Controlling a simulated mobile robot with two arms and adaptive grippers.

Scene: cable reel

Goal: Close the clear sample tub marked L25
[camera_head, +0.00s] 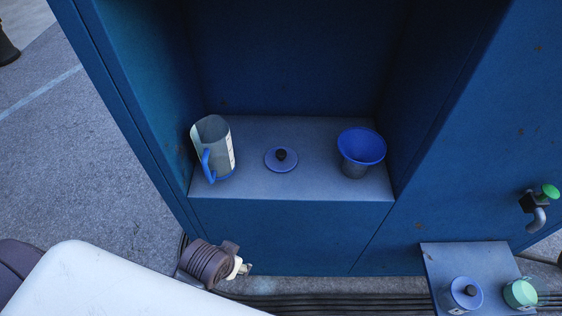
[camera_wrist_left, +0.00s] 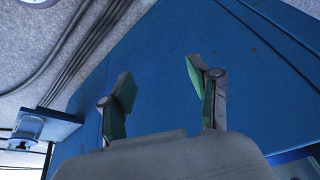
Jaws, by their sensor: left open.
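No marking L25 is readable, so I cannot tell which container is the tub. In the head view, a round blue lid with a dark knob (camera_head: 282,159) lies flat on the niche floor. Right of it stands an open container with a wide blue rim and greyish lower body (camera_head: 356,169). Left of it stands a clear jug with a blue handle and white label (camera_head: 217,150). A blue-topped tub with a dark knob (camera_head: 463,294) stands on a low ledge at lower right. My left gripper (camera_wrist_left: 160,75) is open and empty before a blue panel in the left wrist view.
The blue cabinet (camera_head: 290,235) has side walls around the niche. A green-topped jar (camera_head: 520,293) shares the low ledge (camera_head: 470,258). A green-knobbed valve (camera_head: 540,200) juts out at right. Dark cables (camera_head: 340,302) run along the cabinet's foot.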

